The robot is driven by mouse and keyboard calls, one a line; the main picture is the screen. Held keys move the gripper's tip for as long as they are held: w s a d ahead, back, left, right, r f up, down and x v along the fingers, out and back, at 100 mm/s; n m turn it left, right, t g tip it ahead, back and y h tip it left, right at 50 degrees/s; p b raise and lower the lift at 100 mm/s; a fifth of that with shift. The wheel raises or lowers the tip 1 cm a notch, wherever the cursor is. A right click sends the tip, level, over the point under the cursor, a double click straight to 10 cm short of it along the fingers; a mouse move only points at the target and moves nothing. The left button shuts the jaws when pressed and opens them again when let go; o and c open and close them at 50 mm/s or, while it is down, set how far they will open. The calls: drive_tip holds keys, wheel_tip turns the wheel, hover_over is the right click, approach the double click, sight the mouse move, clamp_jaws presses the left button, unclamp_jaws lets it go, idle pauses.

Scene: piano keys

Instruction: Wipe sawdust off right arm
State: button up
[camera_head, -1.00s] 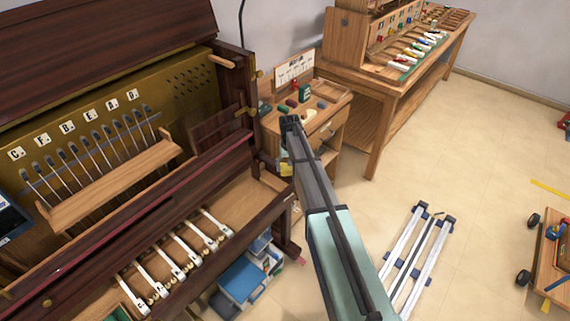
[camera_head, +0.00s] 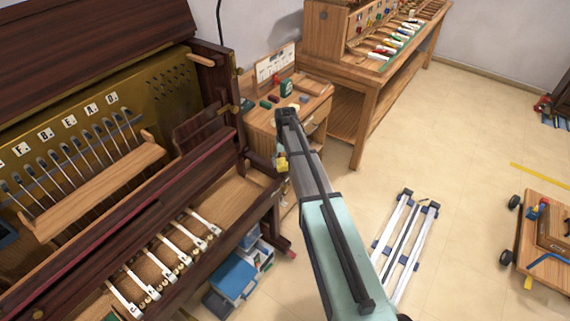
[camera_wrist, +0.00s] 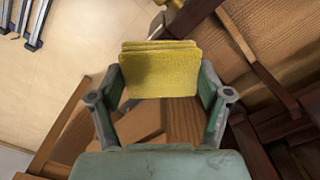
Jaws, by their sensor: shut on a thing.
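My gripper (camera_wrist: 161,88) is shut on a folded yellow cloth (camera_wrist: 160,62), which spans both fingers in the wrist view. In the head view the yellow cloth (camera_head: 282,162) shows as a small patch beside my arm, near the right end of the open piano. The fingers there are mostly hidden by my arm. Dark and brown wood (camera_wrist: 262,75) shows to the right of the cloth in the wrist view. I cannot make out sawdust or tell whether the cloth touches wood.
A small wooden cabinet (camera_head: 316,120) with loose items stands behind my gripper. A long workbench (camera_head: 372,120) is at the back. Blue boxes (camera_head: 232,280) sit under the piano. A rack of rails (camera_head: 407,245) and a wheeled cart (camera_head: 540,245) are on the floor, with clear floor between.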

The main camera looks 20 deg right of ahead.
drive_tip(key=shift+r+p, duration=0.8)
drive_tip(key=shift+r, duration=1.35)
